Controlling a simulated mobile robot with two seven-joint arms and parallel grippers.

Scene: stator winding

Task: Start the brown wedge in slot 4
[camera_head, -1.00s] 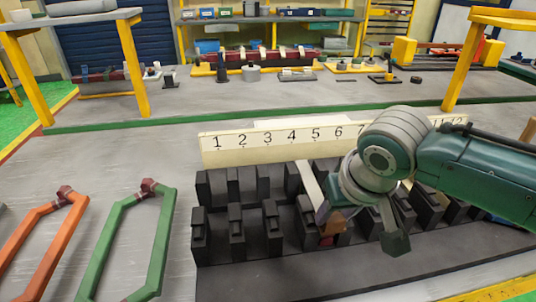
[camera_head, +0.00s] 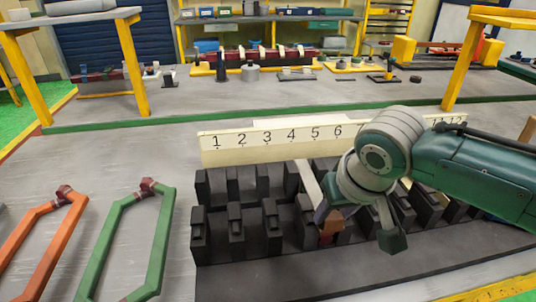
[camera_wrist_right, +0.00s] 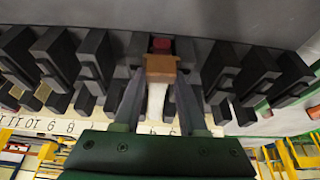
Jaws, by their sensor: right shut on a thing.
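My right gripper (camera_head: 355,226) is shut on the small brown wedge (camera_head: 331,226), low over the near ends of the black stator teeth (camera_head: 272,226). In the right wrist view the wedge (camera_wrist_right: 160,66) sits between the fingertips (camera_wrist_right: 160,80), in line with a gap between two teeth. A pale strip (camera_wrist_right: 157,98) runs along that gap under the gripper, and a dark red piece (camera_wrist_right: 160,44) shows just beyond the wedge. The number board (camera_head: 265,142) stands behind; my wrist hides some numbers. I cannot tell whether the wedge is inside the slot mouth. My left gripper is out of view.
A green coil frame (camera_head: 160,240) and an orange one (camera_head: 38,250) lie on the bench left of the stator. Teeth rise close on both sides of the gripper. The dark base strip (camera_head: 300,280) in front is clear.

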